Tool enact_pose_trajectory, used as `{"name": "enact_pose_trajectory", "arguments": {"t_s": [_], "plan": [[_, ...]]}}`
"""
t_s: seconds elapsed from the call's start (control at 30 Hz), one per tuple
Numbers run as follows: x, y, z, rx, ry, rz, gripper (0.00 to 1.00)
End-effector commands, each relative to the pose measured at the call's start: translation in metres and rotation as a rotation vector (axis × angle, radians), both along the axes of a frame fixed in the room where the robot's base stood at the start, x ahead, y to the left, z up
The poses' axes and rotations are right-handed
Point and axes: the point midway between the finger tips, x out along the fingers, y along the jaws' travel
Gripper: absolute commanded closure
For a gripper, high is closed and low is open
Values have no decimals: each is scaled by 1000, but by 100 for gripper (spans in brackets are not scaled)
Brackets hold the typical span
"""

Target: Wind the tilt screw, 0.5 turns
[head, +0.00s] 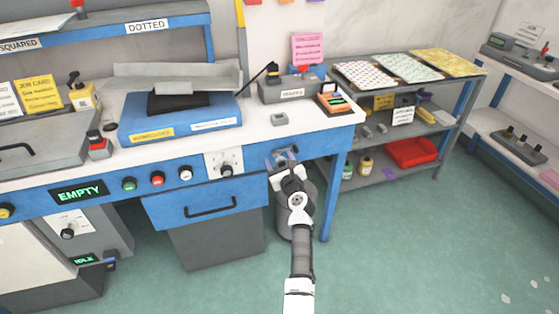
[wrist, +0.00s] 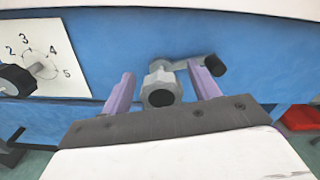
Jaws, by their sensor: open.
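In the wrist view, the tilt screw (wrist: 162,90) is a grey hexagonal piece on the blue bench front, its dark round end facing me. A short grey arm with a black knob (wrist: 215,65) reaches from it to the right. My gripper (wrist: 161,72) is open, with one purple finger on each side of the screw and a visible gap to both. I cannot tell how far the fingertips are from the blue panel. In the head view, my gripper (head: 284,158) is at the bench front below the right end of the top, and my arm largely hides the screw.
A white dial plate (head: 224,163) numbered 2 to 5 with a black knob is left of the screw. A blue drawer (head: 205,203) with a black handle is below left. A grey bin (head: 308,215) stands behind my arm.

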Motion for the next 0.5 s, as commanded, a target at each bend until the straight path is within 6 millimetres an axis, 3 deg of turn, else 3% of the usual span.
{"name": "enact_pose_trajectory", "arguments": {"t_s": [0.3, 0.5], "plan": [[2, 0, 0, 0, 0, 0, 40], [2, 0, 0, 0, 0, -1, 67]]}}
